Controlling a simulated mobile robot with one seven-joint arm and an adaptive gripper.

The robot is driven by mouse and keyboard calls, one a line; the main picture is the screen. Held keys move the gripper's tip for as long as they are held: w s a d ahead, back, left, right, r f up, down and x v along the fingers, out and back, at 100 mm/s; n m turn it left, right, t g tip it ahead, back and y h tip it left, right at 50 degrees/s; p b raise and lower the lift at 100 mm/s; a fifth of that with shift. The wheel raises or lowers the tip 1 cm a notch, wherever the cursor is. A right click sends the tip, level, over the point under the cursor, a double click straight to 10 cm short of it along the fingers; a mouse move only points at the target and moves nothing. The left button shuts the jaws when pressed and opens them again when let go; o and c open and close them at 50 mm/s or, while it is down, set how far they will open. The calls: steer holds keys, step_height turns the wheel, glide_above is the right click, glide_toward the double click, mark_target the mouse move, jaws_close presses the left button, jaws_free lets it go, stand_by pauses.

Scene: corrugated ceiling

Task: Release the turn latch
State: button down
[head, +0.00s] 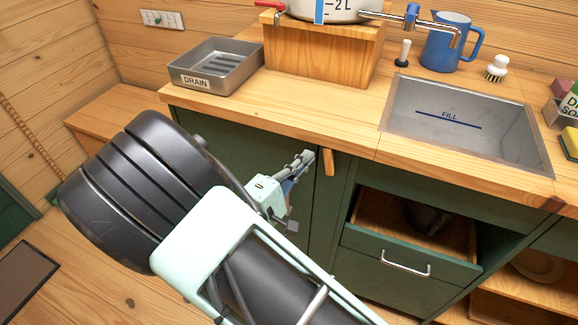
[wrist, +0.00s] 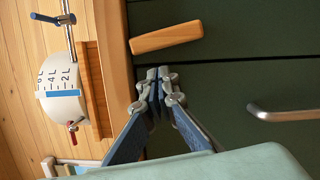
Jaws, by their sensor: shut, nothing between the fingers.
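The turn latch is a small wooden bar (head: 328,163) on the dark green cabinet front, just under the counter edge. It stands nearly upright in the head view and lies across the top of the turned wrist view (wrist: 167,37). My gripper (head: 304,160) is just left of the latch in the head view, with its fingertips together and nothing between them. In the wrist view the closed fingertips (wrist: 158,75) are below the latch in the picture, with a visible gap. The green door (head: 235,150) on the left is shut.
The wooden counter (head: 330,122) overhangs just above my fingers. To the right are an open compartment (head: 420,215) and a drawer with a metal handle (head: 406,265). A drain tray (head: 215,65), a sink (head: 460,115) and a blue jug (head: 446,45) are on the counter.

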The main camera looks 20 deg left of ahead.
mark_target(324, 157)
steer(key=shift+d+r, duration=0.15)
steer(key=shift+d, duration=0.75)
steer(key=shift+s+d+r+m+g+b, duration=0.1)
steer(key=shift+d+r+m+g+b, duration=0.1)
steer(key=shift+d+m+b, duration=0.35)
steer(key=shift+s+d+r+m+g+b, duration=0.15)
steer(key=shift+d+m+b, duration=0.15)
steer(key=shift+m, duration=0.45)
